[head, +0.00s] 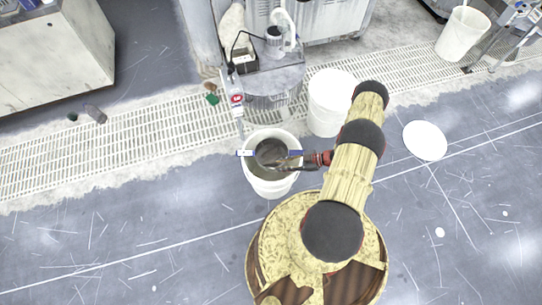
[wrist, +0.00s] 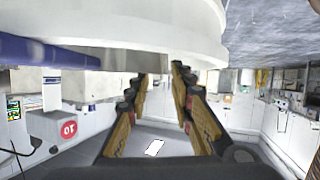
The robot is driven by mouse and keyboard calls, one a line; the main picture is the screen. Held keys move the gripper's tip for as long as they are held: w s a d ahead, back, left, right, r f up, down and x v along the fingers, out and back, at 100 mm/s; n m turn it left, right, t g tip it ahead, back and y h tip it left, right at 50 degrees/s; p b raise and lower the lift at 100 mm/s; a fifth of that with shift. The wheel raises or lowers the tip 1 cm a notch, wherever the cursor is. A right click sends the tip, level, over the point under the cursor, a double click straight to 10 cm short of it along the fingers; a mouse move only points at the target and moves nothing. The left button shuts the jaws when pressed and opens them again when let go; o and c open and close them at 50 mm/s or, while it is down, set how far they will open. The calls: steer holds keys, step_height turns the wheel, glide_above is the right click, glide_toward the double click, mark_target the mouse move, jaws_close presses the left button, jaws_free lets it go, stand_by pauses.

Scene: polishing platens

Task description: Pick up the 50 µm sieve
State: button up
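A white bucket (head: 270,188) stands on the floor left of my arm. A round dark sieve (head: 268,152) sits in its mouth, with blue ends over the rim at left and right. No size marking is readable. My gripper (head: 294,161) is at the bucket's right side, overlapping the sieve's edge in the head view. In the wrist view, my gripper (wrist: 163,76) has its two fingers apart, with a gap between them. A blue bar (wrist: 45,52) and a metal strip lie beyond the tips, under the white bucket rim (wrist: 150,30). Contact with the fingers cannot be told.
A second white bucket (head: 326,112) stands close behind. A white disc (head: 425,140) lies on the floor at right. The front left floor is clear.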

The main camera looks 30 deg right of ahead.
steer(key=b+x, duration=0.2)
steer(key=x, duration=0.4)
steer(key=shift+a, duration=0.1)
steer(key=shift+c, duration=1)
steer(key=c, duration=0.4)
